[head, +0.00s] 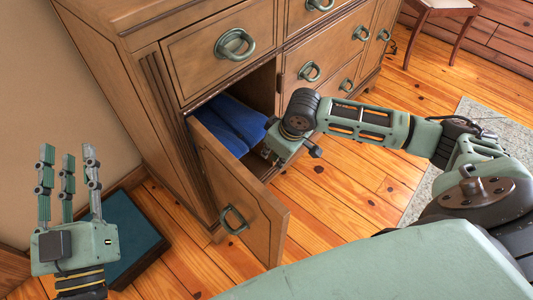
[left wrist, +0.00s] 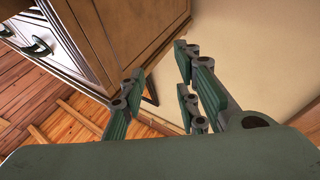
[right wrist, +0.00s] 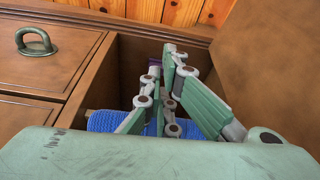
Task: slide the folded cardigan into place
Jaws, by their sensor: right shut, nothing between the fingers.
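The folded blue cardigan (head: 232,122) lies inside the open lower compartment of the wooden dresser (head: 180,130). In the right wrist view its knitted blue edge (right wrist: 104,121) shows beside and below my fingers. My right gripper (head: 274,148) is at the compartment opening, by the cardigan's right end. In the right wrist view its fingers (right wrist: 165,75) are drawn together and reach into the compartment. Whether they touch the cardigan is unclear. My left gripper (head: 68,165) is open and empty, fingers up, left of the dresser. Its spread fingers also show in the left wrist view (left wrist: 160,90).
The compartment's door (head: 238,200) stands swung open toward me. Closed drawers (head: 225,48) lie above and to the right. A dark tray-like item with a teal inside (head: 128,235) is on the floor. A rug (head: 480,112) and chair (head: 440,15) are at the right.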

